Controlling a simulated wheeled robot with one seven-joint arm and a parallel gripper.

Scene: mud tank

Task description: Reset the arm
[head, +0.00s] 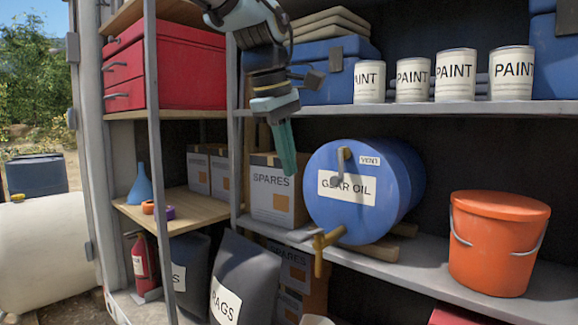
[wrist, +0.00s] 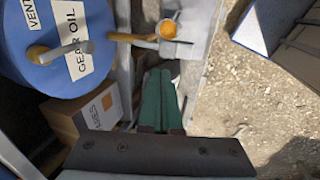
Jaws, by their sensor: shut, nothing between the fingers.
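My gripper (head: 287,165) hangs from my arm at the top middle of the head view, with its green fingers pointing down. The fingers are shut and hold nothing. They are in front of the shelf, just left of the blue gear oil drum (head: 408,180) and in front of the spares box (head: 277,205). In the wrist view the green fingers (wrist: 160,100) lie side by side, with the gear oil drum (wrist: 40,45) at upper left. I cannot tell the exact gap between fingers and shelf.
Paint cans (head: 455,75) stand on the upper shelf. The drum's brass tap (head: 322,246) sticks out over the shelf's front edge. An orange bucket (head: 497,245) stands at right, a red tool chest (head: 170,63) at upper left. Open gravel ground (wrist: 225,95) shows in the wrist view.

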